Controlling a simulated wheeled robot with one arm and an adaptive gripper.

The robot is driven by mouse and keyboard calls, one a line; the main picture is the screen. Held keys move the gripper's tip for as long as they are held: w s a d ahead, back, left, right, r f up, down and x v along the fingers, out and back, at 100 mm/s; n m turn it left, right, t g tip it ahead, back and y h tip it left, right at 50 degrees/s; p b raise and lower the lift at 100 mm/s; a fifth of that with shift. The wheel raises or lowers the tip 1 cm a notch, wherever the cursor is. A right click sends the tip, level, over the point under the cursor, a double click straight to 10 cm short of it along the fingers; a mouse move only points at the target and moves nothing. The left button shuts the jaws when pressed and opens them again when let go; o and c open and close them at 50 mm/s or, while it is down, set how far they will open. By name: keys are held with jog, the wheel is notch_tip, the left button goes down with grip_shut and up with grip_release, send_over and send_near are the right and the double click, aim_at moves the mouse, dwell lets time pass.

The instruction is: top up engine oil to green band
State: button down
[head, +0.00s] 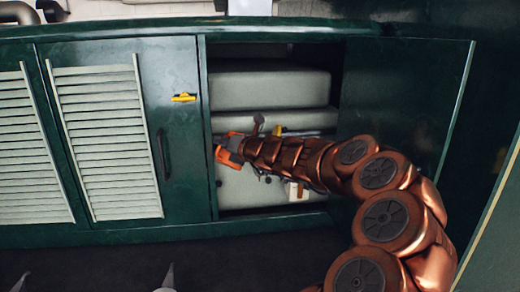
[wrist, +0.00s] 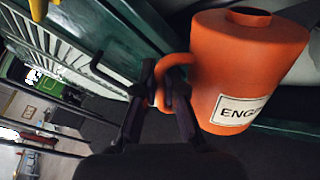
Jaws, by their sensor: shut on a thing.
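An orange can (wrist: 240,65) with a round opening on top and a label starting "ENG" fills the right of the wrist view. It looks tilted in that picture. My gripper (wrist: 165,80) is shut on the can's curved handle. In the head view, the orange can (head: 230,155) shows only in part beyond my gripper (head: 225,148), in front of the open cabinet bay. Inside the bay is a pale grey engine housing (head: 265,90). A small yellow part (head: 278,130) sticks up near its middle, partly behind my arm. No green band or oil level can be made out.
A louvred green door (head: 105,130) with a yellow latch (head: 184,97) and dark handle stands shut left of the bay. An open green door panel (head: 405,100) is at the right. Dark floor (head: 240,255) lies below.

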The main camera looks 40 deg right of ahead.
dwell(0.4)
jog(key=shift+d+r, duration=0.2)
jog(key=shift+r, duration=0.05)
jog(key=shift+d+r+m, duration=0.1)
jog(key=shift+r+m, duration=0.3)
jog(key=shift+r, duration=0.1)
dwell(0.9)
dwell(0.4)
jog(key=shift+a+f+b, duration=0.2)
jog(key=shift+f+b, duration=0.2)
jog(key=shift+b, duration=0.3)
dwell(0.4)
jog(key=shift+d+r+p, duration=0.35)
jog(key=shift+r+p, duration=0.35)
jog(key=shift+r, duration=0.15)
